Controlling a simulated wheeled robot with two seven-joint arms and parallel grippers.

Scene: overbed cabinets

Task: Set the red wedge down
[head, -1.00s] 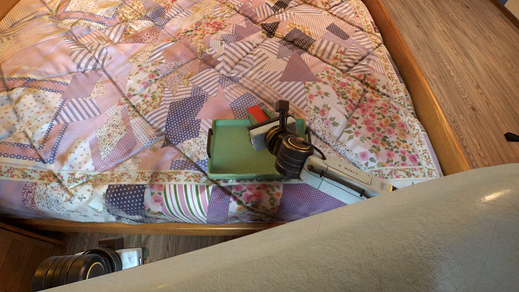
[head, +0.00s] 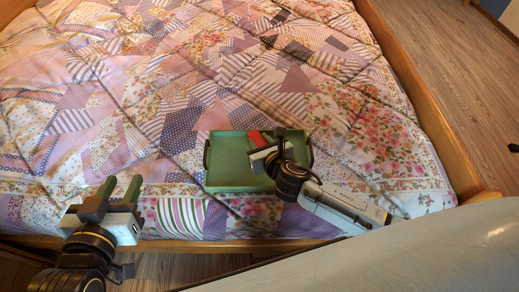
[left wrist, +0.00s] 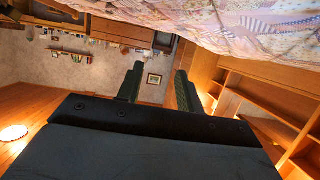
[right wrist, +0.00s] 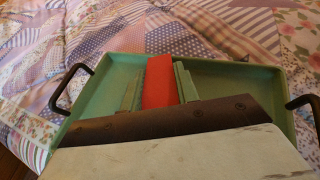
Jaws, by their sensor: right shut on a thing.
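The red wedge (head: 255,138) is between the fingers of my right gripper (right wrist: 158,88), which is shut on it. In the right wrist view the wedge (right wrist: 159,78) sticks out beyond the fingertips, over the far part of a green tray (right wrist: 225,80). I cannot tell whether it touches the tray floor. In the head view the tray (head: 225,168) lies on the bed and my right arm covers its right part. My left gripper (head: 120,188) is open and empty at the bed's near edge, left of the tray; its parted fingers also show in the left wrist view (left wrist: 158,88).
The patterned quilt (head: 110,100) is clear around the tray. The tray has dark handles (right wrist: 70,88) at both sides. A wooden bed frame (head: 425,110) runs along the right and near sides. The left wrist view shows wooden shelves (left wrist: 255,90) at the right.

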